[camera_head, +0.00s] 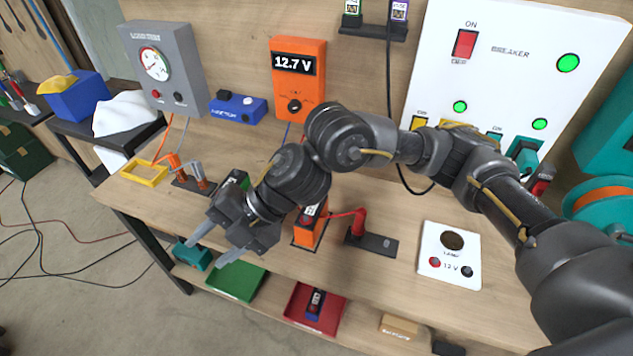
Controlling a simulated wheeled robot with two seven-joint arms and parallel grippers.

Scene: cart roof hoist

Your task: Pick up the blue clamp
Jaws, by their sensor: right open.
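I cannot clearly make out a blue clamp. A thin blue lead (287,132) runs down from the orange meter (298,78) and passes behind my right arm, where its end is hidden. An orange clamp (174,163) and a grey clamp (197,174) stand on a dark holder at the left of the bench. A red clamp (358,222) stands on a black holder right of my wrist. My right gripper (214,244) is open and empty, its fingers pointing left near the bench's front edge. My left gripper is not in view.
The wooden bench (395,285) carries a yellow frame (144,172), a blue box (238,107), a grey gauge box (165,65) and a white lamp plate (450,255). A green tray (236,281) and a red tray (314,308) lie lower, along the front.

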